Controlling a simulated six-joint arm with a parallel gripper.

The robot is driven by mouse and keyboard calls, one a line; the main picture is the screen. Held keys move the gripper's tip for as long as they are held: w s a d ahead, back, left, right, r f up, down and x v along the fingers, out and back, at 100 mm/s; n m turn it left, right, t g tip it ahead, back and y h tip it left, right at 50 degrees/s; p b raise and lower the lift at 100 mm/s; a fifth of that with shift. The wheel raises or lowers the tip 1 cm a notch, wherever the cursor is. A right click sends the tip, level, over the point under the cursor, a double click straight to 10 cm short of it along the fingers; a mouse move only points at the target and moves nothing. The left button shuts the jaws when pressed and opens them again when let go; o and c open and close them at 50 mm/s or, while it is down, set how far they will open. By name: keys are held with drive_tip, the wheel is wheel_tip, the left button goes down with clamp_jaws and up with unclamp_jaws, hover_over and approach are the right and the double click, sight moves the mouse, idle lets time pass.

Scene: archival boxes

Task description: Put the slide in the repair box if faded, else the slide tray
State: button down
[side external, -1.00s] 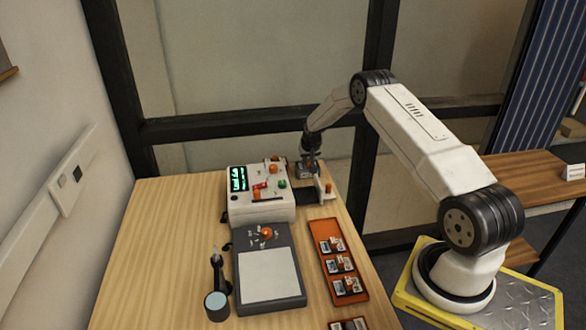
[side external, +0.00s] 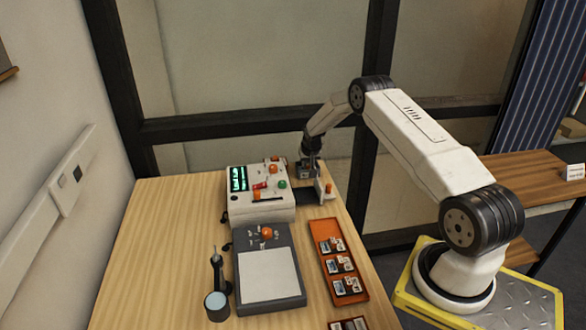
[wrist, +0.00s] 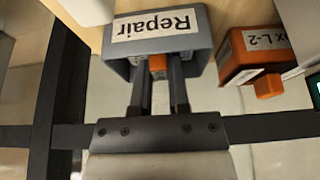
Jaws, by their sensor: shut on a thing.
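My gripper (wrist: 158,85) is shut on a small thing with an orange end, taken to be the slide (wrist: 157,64). Only that orange end shows between the fingers, so I cannot see whether its picture is faded. The fingertips are at the mouth of the grey repair box (wrist: 203,42), whose white label reads "Repair" upside down in the wrist view. I cannot tell how deep the slide sits in it. In the side view my gripper (side external: 311,163) is low at the back of the table, over the box. The orange slide tray (side external: 358,292) holds several slides.
An orange box marked "L-2" (wrist: 236,62) with an orange knob stands close beside the repair box. A white console (side external: 262,212) with screen and knobs is left of my gripper, with a grey light pad (side external: 270,278) in front. The left tabletop is clear.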

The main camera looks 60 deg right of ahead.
drive_tip(key=shift+f, duration=0.4)
idle(0.7)
drive_tip(key=c, duration=0.5)
unclamp_jaws()
drive_tip(key=shift+r, duration=0.1)
drive_tip(key=shift+r, duration=3.45)
drive_tip(key=shift+a, duration=0.1)
